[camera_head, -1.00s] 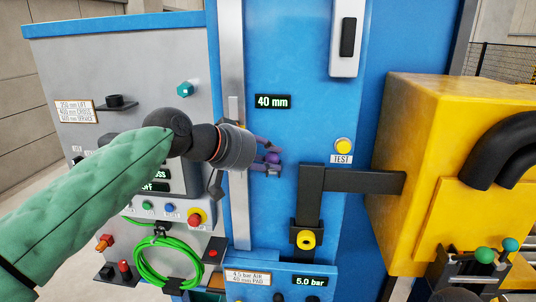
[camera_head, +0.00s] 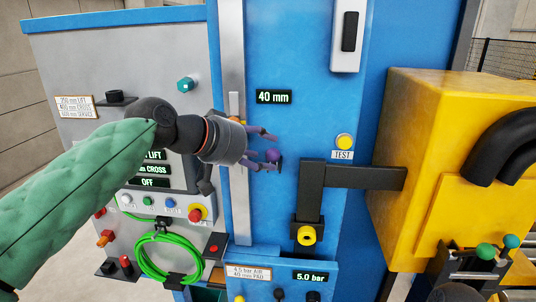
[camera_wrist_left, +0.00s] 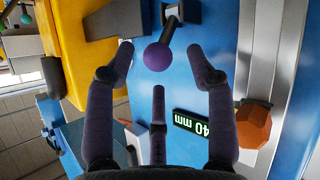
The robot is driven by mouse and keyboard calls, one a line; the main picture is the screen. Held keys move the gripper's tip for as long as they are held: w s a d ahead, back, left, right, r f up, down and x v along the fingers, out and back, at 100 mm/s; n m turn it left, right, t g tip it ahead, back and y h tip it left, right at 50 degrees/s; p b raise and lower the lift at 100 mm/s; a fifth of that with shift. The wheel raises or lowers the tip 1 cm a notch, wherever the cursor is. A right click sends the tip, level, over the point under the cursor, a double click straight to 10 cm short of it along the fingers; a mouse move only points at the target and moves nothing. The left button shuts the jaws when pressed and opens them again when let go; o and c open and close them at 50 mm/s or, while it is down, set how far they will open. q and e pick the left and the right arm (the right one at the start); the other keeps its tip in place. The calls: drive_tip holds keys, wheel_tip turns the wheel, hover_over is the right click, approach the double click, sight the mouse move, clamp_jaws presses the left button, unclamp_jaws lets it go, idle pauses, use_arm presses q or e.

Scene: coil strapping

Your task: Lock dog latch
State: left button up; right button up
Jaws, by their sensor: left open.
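A purple ball knob (camera_head: 272,155) on a short dark lever stands out from the blue machine front, below the 40 mm display; I take it for the latch handle. My left gripper (camera_head: 270,150) is open in front of the panel, with its fingers spread around the knob's side. In the left wrist view, the ball knob (camera_wrist_left: 159,56) shows ahead between the fingertips (camera_wrist_left: 164,58), with clear gaps to them. I cannot see any contact. The latch mechanism is not clearly visible.
An orange faceted knob (camera_wrist_left: 253,125) sits beside the fingers at the silver rail (camera_head: 233,60). A black bracket (camera_head: 345,177) runs right to a yellow housing (camera_head: 415,150). The yellow TEST button (camera_head: 344,142), control panel (camera_head: 150,45) and coiled green hose (camera_head: 165,260) are nearby.

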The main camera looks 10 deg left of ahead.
use_arm(q)
drive_tip(key=v, duration=0.9)
use_arm(e)
drive_tip(key=shift+s, duration=0.1)
use_arm(q)
drive_tip(key=shift+s+a, duration=0.1)
